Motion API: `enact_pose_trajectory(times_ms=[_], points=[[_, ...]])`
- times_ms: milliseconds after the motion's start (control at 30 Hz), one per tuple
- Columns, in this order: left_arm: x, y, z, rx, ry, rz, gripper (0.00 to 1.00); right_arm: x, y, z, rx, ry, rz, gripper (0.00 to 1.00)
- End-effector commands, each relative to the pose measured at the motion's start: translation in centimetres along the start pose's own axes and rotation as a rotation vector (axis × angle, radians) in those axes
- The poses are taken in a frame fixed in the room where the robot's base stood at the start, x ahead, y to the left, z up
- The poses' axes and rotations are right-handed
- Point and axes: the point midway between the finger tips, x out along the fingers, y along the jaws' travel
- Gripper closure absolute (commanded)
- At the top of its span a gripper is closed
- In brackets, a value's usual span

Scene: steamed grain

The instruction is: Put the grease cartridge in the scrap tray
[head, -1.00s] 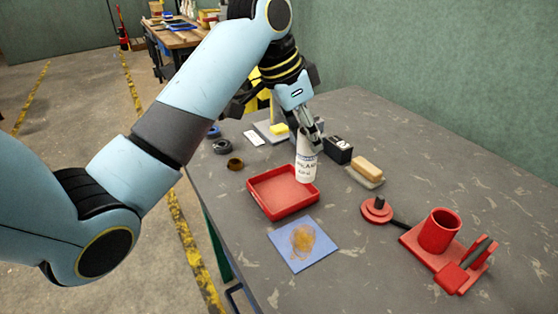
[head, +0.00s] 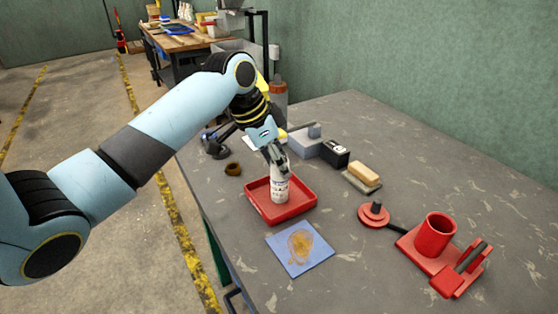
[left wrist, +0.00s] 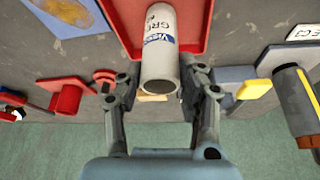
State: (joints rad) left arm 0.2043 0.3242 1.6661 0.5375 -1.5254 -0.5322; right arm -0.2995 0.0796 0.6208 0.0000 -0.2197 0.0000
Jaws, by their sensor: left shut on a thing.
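The white grease cartridge (head: 279,189) stands upright over the red scrap tray (head: 298,209) in the head view, inside the outline of its rim. Whether its lower end touches the tray floor I cannot tell. My left gripper (head: 276,158) is shut on the upper part of the cartridge. In the left wrist view the cartridge (left wrist: 160,55) lies between the two fingers, with the red tray (left wrist: 195,12) behind it. My right gripper does not show.
A blue mat with an orange-brown smear (head: 300,246) lies in front of the tray. A red holder with a cup (head: 435,236) stands at right. The table's right back is clear.

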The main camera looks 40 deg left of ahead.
Motion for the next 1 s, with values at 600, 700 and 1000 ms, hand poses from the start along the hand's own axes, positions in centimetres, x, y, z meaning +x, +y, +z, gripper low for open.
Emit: enact_pose_trajectory(times_ms=[600,700,1000], points=[[-0.7,0.0,0.0,0.0,0.0,-0.001,0.4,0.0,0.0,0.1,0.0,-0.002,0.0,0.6],[-2.5,-0.1,0.0,0.003,0.0,-0.004,0.4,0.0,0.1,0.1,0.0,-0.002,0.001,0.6],[-9.1,-0.1,-0.1,0.002,0.0,-0.004,0.4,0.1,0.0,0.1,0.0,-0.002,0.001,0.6]])
